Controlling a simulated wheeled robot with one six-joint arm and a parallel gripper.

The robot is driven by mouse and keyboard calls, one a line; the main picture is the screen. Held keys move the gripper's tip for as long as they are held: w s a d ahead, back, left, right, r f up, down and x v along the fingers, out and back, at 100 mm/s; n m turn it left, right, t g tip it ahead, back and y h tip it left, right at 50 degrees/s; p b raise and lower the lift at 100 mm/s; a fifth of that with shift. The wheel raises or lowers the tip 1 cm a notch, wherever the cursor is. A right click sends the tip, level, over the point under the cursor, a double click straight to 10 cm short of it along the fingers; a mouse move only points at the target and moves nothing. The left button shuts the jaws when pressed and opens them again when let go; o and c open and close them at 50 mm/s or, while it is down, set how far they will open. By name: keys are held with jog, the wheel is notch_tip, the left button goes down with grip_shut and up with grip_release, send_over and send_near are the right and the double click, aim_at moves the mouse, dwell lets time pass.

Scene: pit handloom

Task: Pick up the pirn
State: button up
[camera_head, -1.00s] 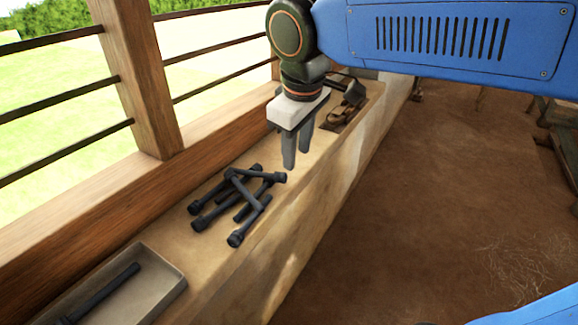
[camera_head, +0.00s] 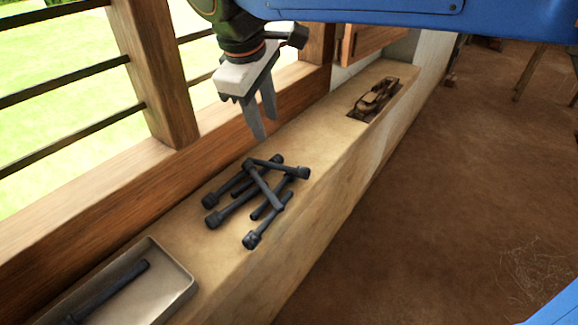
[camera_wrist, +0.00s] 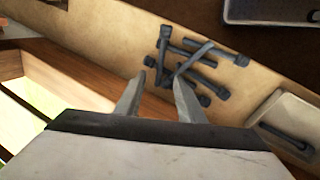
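Several dark grey pirns lie in a crossed heap on the pale ledge; the topmost pirn (camera_head: 264,187) rests slantwise over the others. The heap also shows in the wrist view, where one pirn (camera_wrist: 163,48) lies at its left side and others fan out to the right. My gripper (camera_head: 264,122) hangs above and just behind the heap in the head view, fingers pointing down, apart and with nothing between them. In the wrist view its fingertips (camera_wrist: 159,88) are spread, short of the heap. Another dark pirn (camera_head: 108,293) lies in the tray at lower left.
The grey tray (camera_head: 186,283) stands on the ledge (camera_head: 330,133) left of the heap. A brown shuttle-like object (camera_head: 374,95) sits in a recess farther along. A wooden post (camera_head: 155,75) and rails border the ledge behind. Bare earth floor (camera_head: 440,200) lies to the right.

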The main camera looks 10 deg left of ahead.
send_over(277, 165)
jog(key=s, duration=0.2)
notch_tip(277, 165, down, 10)
jog(key=r, duration=0.1)
jog(key=shift+x, duration=2.95)
jog(key=shift+a, duration=0.15)
grip_shut()
